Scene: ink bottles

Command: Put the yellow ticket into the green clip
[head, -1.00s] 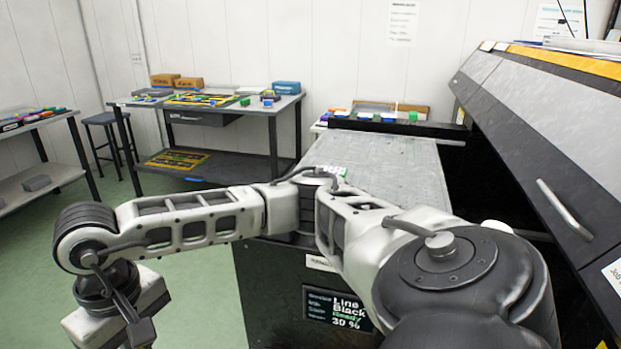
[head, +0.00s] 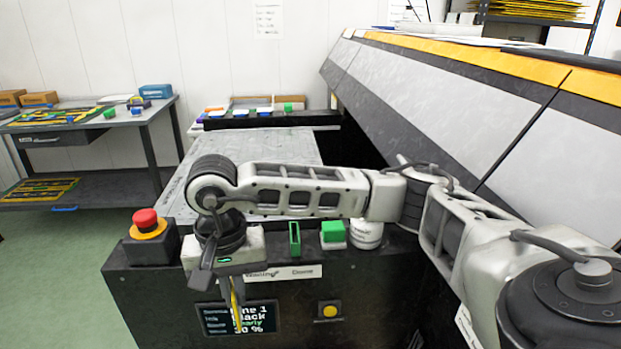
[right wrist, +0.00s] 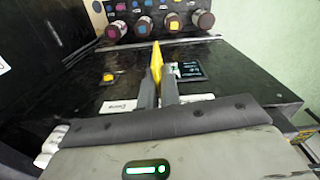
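My right gripper (head: 230,284) hangs in front of the machine's dark front panel, fingers pointing down. It is shut on the yellow ticket (head: 236,312), a thin strip that sticks out below the fingers. The right wrist view shows the ticket (right wrist: 156,62) upright between the two dark fingers (right wrist: 157,92). The green clip (head: 294,239), a narrow upright frame, stands on the machine's front ledge, to the right of the gripper and apart from the ticket. My left gripper is out of view.
On the ledge are a red emergency button (head: 147,222), a green block on a white base (head: 333,231) and a white container (head: 366,234). The front has a display (head: 237,318) and a yellow button (head: 329,310). A big sloped cover (head: 430,95) rises at right.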

